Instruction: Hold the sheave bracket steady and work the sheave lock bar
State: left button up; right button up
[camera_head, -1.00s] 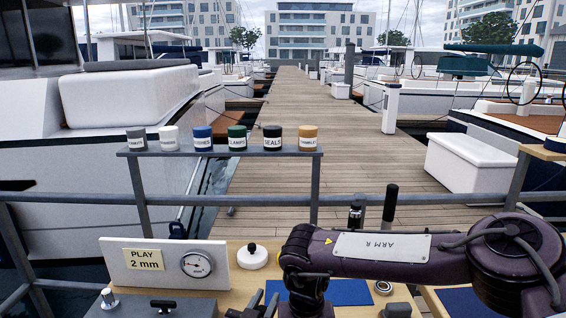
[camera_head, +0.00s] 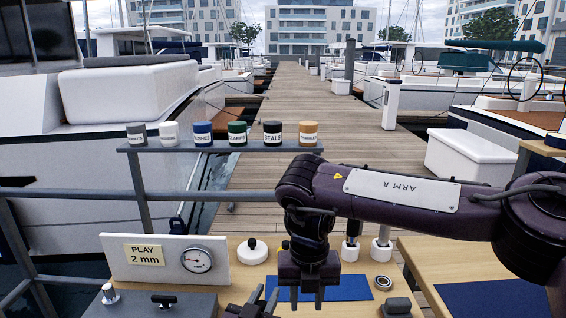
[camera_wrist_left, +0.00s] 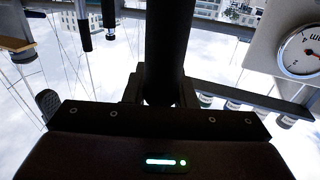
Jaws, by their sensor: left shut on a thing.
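My left gripper (camera_head: 258,303) is at the bottom edge of the head view, over the near side of the wooden bench. In the left wrist view, it (camera_wrist_left: 162,92) is shut on a thick dark bar (camera_wrist_left: 168,45) that runs up out of the picture. I cannot tell whether this is the sheave bracket or the lock bar; its far end is out of view. My right gripper (camera_head: 307,297) points down over the blue mat (camera_head: 345,289), right of the left gripper. Its fingers look apart with nothing between them.
A white panel (camera_head: 225,258) with a "PLAY 2 mm" label (camera_head: 145,255) and a dial gauge (camera_head: 197,260) stands at left. A white knob (camera_head: 252,251) and two white-based posts (camera_head: 350,250) are behind the mat. A dark ring (camera_head: 383,282) lies at right. Labelled pots line the rail shelf (camera_head: 220,146).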

pick_arm(q)
jog(key=o, duration=1.1)
jog(key=shift+f, duration=0.1)
jog(key=v, duration=1.2)
